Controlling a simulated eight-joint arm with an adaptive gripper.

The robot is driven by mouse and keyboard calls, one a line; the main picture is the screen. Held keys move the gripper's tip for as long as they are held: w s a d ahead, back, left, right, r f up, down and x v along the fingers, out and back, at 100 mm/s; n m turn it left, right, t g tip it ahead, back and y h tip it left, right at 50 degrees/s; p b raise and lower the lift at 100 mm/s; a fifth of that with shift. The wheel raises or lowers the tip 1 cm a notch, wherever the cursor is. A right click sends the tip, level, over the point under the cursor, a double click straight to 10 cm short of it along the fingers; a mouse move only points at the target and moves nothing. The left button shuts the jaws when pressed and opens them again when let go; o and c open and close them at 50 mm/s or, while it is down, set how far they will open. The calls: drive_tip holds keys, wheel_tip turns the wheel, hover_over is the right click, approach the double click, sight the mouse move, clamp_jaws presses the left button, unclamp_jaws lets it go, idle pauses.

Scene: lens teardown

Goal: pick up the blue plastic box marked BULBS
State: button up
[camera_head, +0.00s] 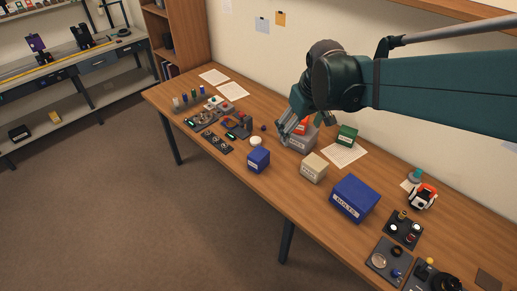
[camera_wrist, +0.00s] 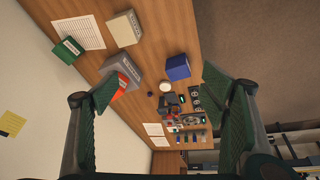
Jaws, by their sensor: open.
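Two blue boxes stand on the wooden table. The smaller blue box (camera_head: 258,161) is left of the cream box, near the front edge; it also shows in the wrist view (camera_wrist: 178,68). The larger blue box (camera_head: 354,199) stands further right and does not show in the wrist view. My gripper (camera_head: 290,125) is open and empty, above the table by the grey box. In the wrist view its fingers (camera_wrist: 162,92) are wide apart, with the smaller blue box beyond them.
A grey box (camera_head: 299,143) with something red-orange at it stands below my gripper. A cream box (camera_head: 314,168) stands between the blue boxes. A green box (camera_head: 347,136) is near the wall by a paper sheet (camera_head: 345,154). Small parts crowd the table's left end and right end.

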drive_tip(key=w+a+f+n+g+b, duration=0.1)
drive_tip(key=w+a+f, duration=0.2)
drive_tip(key=w+f, duration=0.2)
drive_tip(key=w+a+f+n+g, duration=0.1)
drive_tip(key=w+a+f+n, duration=0.15)
drive_tip(key=w+f, duration=0.3)
drive_tip(key=n+g, duration=0.1)
drive_tip(key=n, duration=0.1)
hover_over(259, 153)
drive_tip(key=f, duration=1.2)
drive_tip(key=shift+d+b, duration=0.35)
drive_tip(key=shift+b, duration=0.05)
drive_tip(key=shift+w+a+f+g, duration=0.15)
drive_tip(key=shift+a+f+g, duration=0.15)
drive_tip(key=shift+f, duration=0.2)
drive_tip(key=shift+f, duration=1.3)
drive_tip(key=shift+a+f, duration=0.1)
drive_tip(key=shift+f, duration=2.5)
